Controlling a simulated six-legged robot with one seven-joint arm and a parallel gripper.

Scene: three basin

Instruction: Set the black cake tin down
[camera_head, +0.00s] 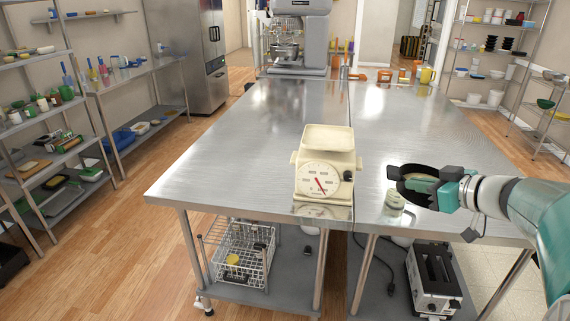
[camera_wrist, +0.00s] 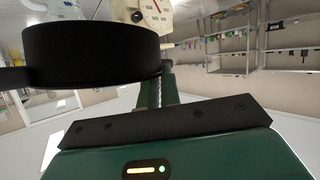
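The black cake tin (camera_head: 405,186) is a short round tin with a pale inside, at the right front of the steel table in the head view. In the wrist view its dark side wall (camera_wrist: 90,55) fills the upper left. My gripper (camera_head: 430,181) reaches in from the right and is shut on the tin, holding it roughly level. The tin appears to be above the table (camera_head: 240,150); the exact gap is hard to tell. The gripper hides part of the tin's near side.
A cream kitchen scale (camera_head: 324,180) stands left of the tin. A small pale green object (camera_head: 395,200) sits just below the tin in the picture. A mixer (camera_head: 298,35) and orange items (camera_head: 384,75) stand at the far end. The table's middle and left are clear.

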